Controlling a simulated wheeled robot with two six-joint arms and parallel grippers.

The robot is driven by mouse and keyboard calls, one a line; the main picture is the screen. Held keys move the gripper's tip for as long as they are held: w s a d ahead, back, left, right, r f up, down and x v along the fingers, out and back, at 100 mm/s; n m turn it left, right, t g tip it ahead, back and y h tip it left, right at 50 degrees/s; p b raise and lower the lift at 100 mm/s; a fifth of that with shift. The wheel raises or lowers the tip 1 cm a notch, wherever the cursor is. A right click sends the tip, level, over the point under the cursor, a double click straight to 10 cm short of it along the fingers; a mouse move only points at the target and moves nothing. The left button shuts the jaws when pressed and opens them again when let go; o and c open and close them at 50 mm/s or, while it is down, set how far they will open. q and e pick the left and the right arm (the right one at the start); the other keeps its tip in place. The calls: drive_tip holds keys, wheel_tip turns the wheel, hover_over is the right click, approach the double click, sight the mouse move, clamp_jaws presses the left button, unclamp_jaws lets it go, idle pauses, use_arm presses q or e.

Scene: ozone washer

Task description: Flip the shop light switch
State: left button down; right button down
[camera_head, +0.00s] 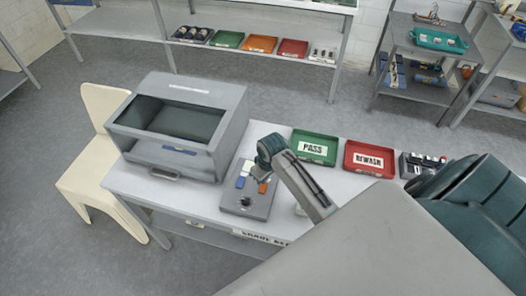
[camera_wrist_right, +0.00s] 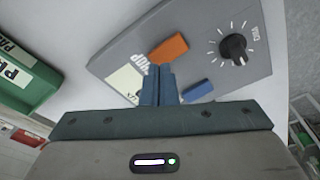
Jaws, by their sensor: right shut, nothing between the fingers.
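In the head view my right gripper (camera_head: 264,168) is over the panel's far end. My left gripper is not in view.
The grey washer box (camera_head: 225,110) stands left of the panel. A green PASS tray (camera_head: 315,134), a red REWASH tray (camera_head: 372,145) and a dark rack (camera_head: 420,165) stand along the table's far right. A cream chair (camera_head: 85,185) is at the left.

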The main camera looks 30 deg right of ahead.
drive_tip(key=shift+f+b, duration=0.35)
drive_tip(key=shift+f, duration=0.5)
idle(0.6)
drive_tip(key=shift+r+p, duration=0.85)
drive_tip(key=shift+r, duration=2.7)
